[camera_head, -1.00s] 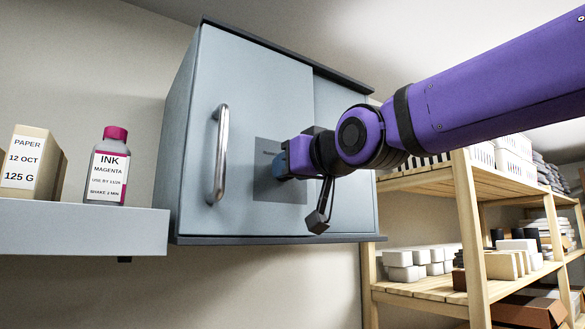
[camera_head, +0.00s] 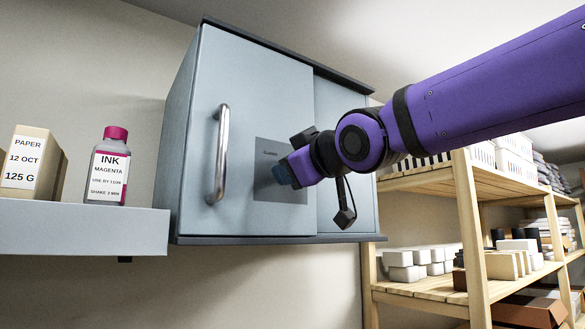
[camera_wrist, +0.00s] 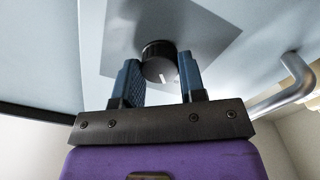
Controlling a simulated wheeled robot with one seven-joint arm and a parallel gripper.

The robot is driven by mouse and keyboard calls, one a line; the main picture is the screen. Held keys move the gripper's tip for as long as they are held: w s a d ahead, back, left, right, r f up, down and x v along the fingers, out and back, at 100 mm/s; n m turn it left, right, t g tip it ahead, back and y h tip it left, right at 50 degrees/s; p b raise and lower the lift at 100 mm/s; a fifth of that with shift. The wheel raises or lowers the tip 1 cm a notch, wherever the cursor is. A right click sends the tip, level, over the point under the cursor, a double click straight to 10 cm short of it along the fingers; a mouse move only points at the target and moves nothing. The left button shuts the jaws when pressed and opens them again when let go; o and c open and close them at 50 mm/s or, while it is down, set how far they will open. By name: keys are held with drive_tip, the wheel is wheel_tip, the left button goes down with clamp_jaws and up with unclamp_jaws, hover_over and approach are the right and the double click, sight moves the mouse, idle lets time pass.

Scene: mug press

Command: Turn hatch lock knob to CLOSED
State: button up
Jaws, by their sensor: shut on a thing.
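The hatch lock knob (camera_wrist: 158,50) is a round black knob with a white mark on its face, seen in the wrist view in front of a grey plate (camera_wrist: 212,32). My gripper (camera_wrist: 160,66) has its two blue fingers on either side of the knob, shut on it. In the head view my gripper (camera_head: 282,174) reaches the plate (camera_head: 264,150) on the cabinet door (camera_head: 260,90) and hides the knob.
A vertical metal handle (camera_head: 222,155) stands out from the door, left of my gripper. A shelf (camera_head: 80,235) at left holds a paper box (camera_head: 30,160) and an ink bottle (camera_head: 108,165). A wooden rack (camera_head: 470,230) with boxes stands at right, below my arm.

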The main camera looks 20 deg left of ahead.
idle(0.3)
drive_tip(key=o, duration=0.9)
drive_tip(key=shift+d, duration=0.1)
drive_tip(key=v, duration=1)
drive_tip(key=shift+s+d, duration=0.2)
drive_tip(key=shift+d, duration=0.05)
